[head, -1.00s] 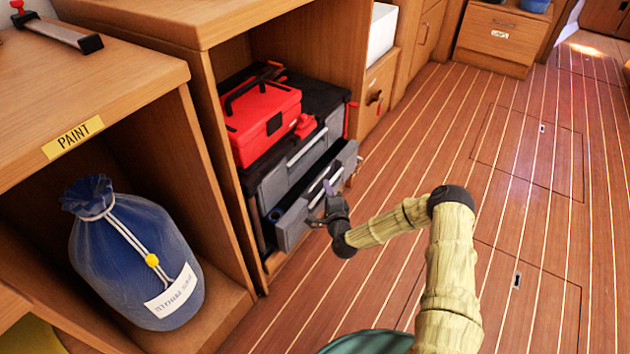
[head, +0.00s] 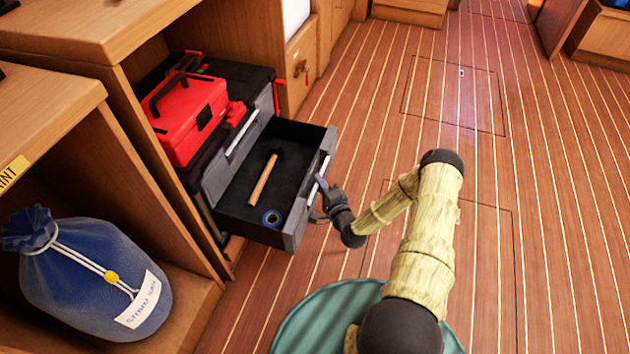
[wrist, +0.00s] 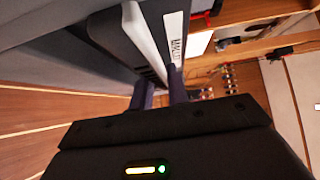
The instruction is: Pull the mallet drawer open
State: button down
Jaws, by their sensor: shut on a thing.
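The mallet drawer (head: 249,206) is the lower grey drawer of the tool chest, and it stands well out from the chest in the head view. My gripper (head: 322,196) is at the drawer's front, shut on the pale bar handle (head: 321,181). In the wrist view the handle (wrist: 143,35) runs up to my fingers (wrist: 160,92), beside a white label (wrist: 174,37) on the drawer front. The fingertips are partly hidden.
A red toolbox (head: 185,115) sits on top of the tool chest, inside the wooden cabinet. A blue sack (head: 90,275) stands in the left compartment. The plank floor (head: 400,90) is clear to the right of the drawer.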

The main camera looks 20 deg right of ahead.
jog(key=c, duration=1.4)
grip_release()
jog(key=shift+o, duration=0.2)
jog(key=p+v, duration=0.5)
jog(key=v, duration=1.2)
jog(key=shift+s+p, duration=0.25)
jog(key=shift+p, duration=0.15)
